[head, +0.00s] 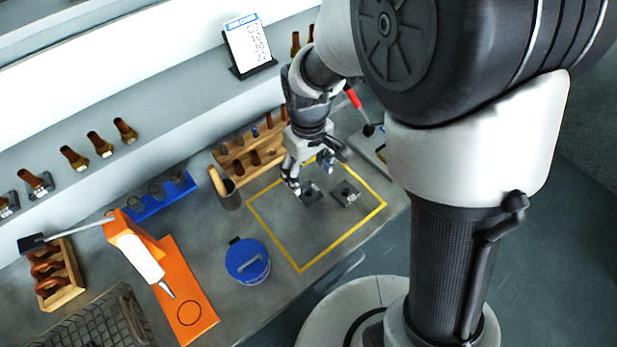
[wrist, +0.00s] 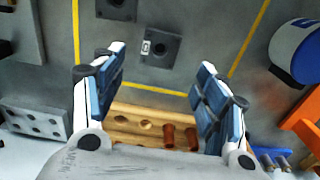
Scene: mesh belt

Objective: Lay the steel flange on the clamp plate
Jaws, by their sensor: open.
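Two small dark square plates lie inside the yellow outline on the bench. The left one (head: 312,196) is under my gripper (head: 312,179); it also shows in the wrist view (wrist: 166,52), with a central hole and a small white label. The right one (head: 346,195) lies apart from it, with a small grey part on top; in the wrist view (wrist: 115,10) the top edge cuts it off. I cannot tell which is the steel flange and which the clamp plate. My gripper is open and empty, its fingers spread on either side of the labelled plate in the wrist view.
A wooden rack (head: 250,150) with several brown parts stands behind the yellow outline. A blue-lidded container (head: 247,262) is left of it. An orange stand (head: 190,300) is farther left. The front of the outlined area is clear.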

